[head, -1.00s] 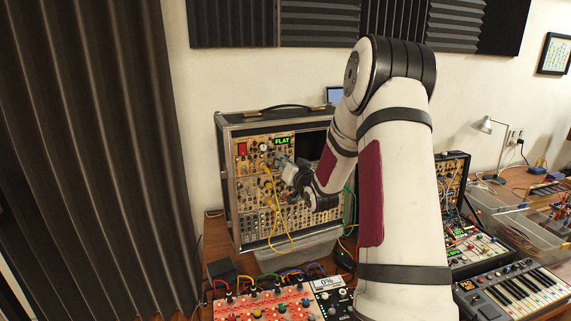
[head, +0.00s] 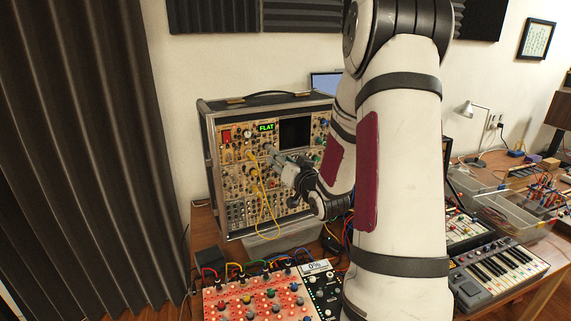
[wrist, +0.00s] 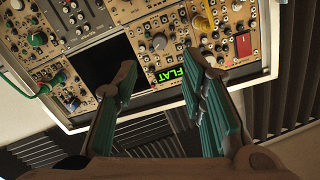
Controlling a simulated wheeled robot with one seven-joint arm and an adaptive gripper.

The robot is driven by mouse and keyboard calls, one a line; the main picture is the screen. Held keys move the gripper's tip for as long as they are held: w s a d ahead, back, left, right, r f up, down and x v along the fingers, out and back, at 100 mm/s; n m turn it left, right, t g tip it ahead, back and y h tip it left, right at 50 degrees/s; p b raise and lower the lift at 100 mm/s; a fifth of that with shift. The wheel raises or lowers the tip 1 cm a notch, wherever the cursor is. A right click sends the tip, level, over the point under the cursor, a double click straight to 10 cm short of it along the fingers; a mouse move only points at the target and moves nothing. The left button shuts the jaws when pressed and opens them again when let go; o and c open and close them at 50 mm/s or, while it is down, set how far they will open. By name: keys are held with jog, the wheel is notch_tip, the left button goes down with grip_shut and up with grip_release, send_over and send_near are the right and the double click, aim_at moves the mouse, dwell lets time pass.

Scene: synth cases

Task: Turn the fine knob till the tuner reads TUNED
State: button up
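The tuner display (head: 266,127) on the synth case (head: 207,150) reads FLAT in green letters. It also shows in the wrist view (wrist: 172,76), turned on its head, between and beyond my fingers. My gripper (head: 272,153) is in front of the panel, just below the display in the head view. In the wrist view its two teal-padded fingers (wrist: 165,85) stand apart with nothing seen between the pads. No label is readable, so I cannot tell which knob is the fine one.
Yellow patch cables (head: 262,210) hang down the panel below my gripper. A dark screen (head: 295,131) is set in the case right of the display. A red panel unit (head: 250,300) with cables stands in front, and a keyboard (head: 500,265) lies at right.

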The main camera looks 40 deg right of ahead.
jog(key=shift+v, duration=1.1)
jog(key=s+a+r+n+g+y, duration=0.1)
jog(key=a+r+n+g, duration=0.15)
jog(key=a, duration=0.55)
jog(key=s+a+r+n+g+y, duration=0.1)
jog(key=a+r+n+g, duration=0.15)
jog(key=a, duration=0.55)
jog(key=s+a+n+g+y, duration=0.1)
jog(key=s+a+g+y, duration=0.1)
jog(key=s+a, duration=0.6)
jog(key=s+a+r+n+g+y+b, duration=0.1)
jog(key=s+a+g, duration=0.3)
jog(key=s+a, duration=0.4)
jog(key=s+n, duration=0.1)
jog(key=s, duration=0.4)
jog(key=shift+r+y, duration=0.2)
jog(key=shift+y, duration=0.2)
